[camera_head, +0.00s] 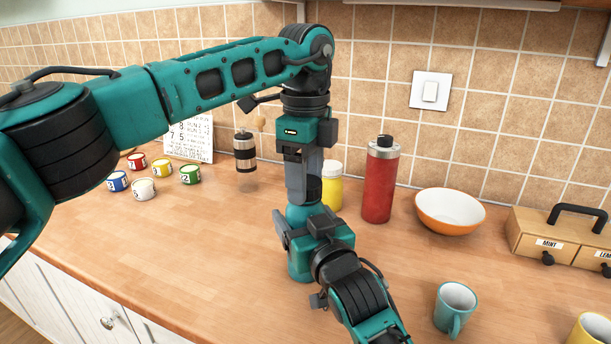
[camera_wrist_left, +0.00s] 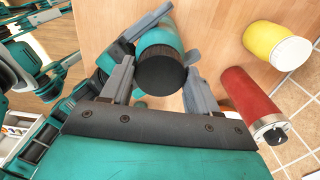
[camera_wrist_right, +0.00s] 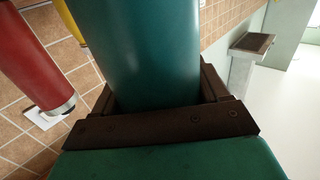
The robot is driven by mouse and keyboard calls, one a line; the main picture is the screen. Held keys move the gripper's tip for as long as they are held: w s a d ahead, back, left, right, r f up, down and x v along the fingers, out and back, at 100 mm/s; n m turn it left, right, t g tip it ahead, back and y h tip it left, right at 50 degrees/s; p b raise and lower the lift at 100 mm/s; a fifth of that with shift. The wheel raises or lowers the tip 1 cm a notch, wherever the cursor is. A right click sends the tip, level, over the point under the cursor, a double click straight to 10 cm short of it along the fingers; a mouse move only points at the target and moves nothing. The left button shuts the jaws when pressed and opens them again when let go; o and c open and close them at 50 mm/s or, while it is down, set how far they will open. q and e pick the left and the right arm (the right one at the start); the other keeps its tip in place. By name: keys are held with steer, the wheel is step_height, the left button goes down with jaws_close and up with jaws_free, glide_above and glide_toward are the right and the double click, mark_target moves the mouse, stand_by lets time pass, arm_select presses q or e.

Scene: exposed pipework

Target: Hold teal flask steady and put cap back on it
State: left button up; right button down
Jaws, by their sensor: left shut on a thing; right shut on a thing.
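The teal flask (camera_head: 301,262) stands upright on the wooden counter; its body fills the middle of the right wrist view (camera_wrist_right: 150,45). My right gripper (camera_head: 301,236) is shut around the flask body from the side. My left gripper (camera_head: 305,188) points down from above and is shut on the black cap (camera_head: 314,188). In the left wrist view the cap (camera_wrist_left: 160,73) sits between the two grey fingers, in line with the top of the teal flask. The fingers hide the join, so I cannot tell whether the cap is seated.
A yellow jar (camera_head: 332,190) and a red bottle (camera_head: 379,185) stand close behind the flask. An orange bowl (camera_head: 450,212), a teal mug (camera_head: 455,306) and a wooden drawer box (camera_head: 540,235) are to the right.

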arm_select(q)
steer(key=m, duration=1.5)
steer(key=shift+m, duration=0.3)
steer(key=m, duration=0.5)
steer(key=shift+m, duration=0.3)
steer(key=m, duration=0.3)
steer(key=shift+m, duration=0.3)
steer(key=m, duration=1.1)
steer(key=shift+f, duration=0.1)
steer(key=m, duration=0.5)
steer(key=o, duration=1.3)
steer(key=shift+c, duration=0.2)
